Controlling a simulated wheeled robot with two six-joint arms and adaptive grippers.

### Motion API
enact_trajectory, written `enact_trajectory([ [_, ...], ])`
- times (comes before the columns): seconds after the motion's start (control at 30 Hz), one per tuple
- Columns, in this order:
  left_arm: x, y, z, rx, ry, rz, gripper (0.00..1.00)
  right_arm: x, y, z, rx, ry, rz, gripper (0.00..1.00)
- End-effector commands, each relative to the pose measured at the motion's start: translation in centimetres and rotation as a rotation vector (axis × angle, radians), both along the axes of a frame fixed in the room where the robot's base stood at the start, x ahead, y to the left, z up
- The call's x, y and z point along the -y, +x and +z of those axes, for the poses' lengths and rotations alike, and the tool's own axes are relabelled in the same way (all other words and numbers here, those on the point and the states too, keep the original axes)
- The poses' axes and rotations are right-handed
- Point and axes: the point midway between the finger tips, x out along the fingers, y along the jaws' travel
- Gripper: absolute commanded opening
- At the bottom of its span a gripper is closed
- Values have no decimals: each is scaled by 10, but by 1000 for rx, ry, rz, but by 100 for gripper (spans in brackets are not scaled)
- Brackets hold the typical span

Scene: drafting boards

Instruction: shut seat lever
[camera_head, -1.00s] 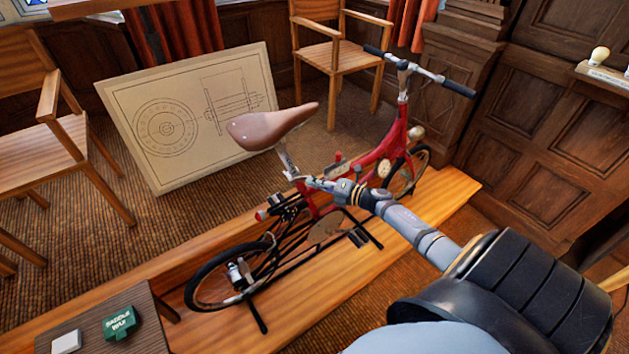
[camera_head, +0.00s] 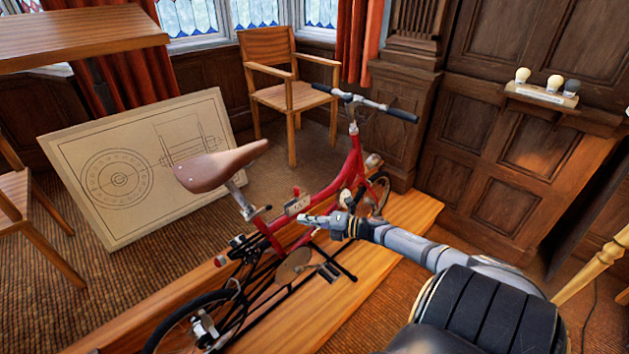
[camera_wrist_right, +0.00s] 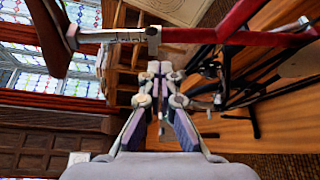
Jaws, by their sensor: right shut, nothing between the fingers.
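The red folding bike (camera_head: 350,170) stands upright on a wooden platform, with a brown saddle (camera_head: 222,166) on a silver seat post (camera_head: 240,197). The seat clamp with its small lever (camera_head: 257,212) is at the foot of the post; whether the lever lies flat is too small to tell. The clamp also shows in the right wrist view (camera_wrist_right: 153,40), just beyond the fingertips. My right gripper (camera_head: 305,221) is shut and empty, to the right of the clamp and apart from it. It also shows in the right wrist view (camera_wrist_right: 160,68). My left gripper is not in view.
The wooden platform (camera_head: 405,222) runs under the bike. A drawing board (camera_head: 135,170) leans behind it, with a wooden chair (camera_head: 290,90) farther back. A shelf with several knobs (camera_head: 543,95) is on the panelled wall at right.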

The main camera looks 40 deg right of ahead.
Motion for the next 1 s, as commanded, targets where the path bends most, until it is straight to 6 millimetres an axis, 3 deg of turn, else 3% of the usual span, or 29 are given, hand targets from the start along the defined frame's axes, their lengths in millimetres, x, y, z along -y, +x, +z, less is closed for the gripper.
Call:
enact_trajectory([
  [0.2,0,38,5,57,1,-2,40,18,-13,6,-1,0,1,0],
  [0.5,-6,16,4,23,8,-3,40,19,-15,6,0,0,0,0],
  [0.83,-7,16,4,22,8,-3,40,20,-15,5,-2,3,-4,0],
  [0.93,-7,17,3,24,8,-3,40,29,-19,-14,-43,52,-74,0],
  [1.0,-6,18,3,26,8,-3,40,44,-28,-49,-116,140,-195,0],
])
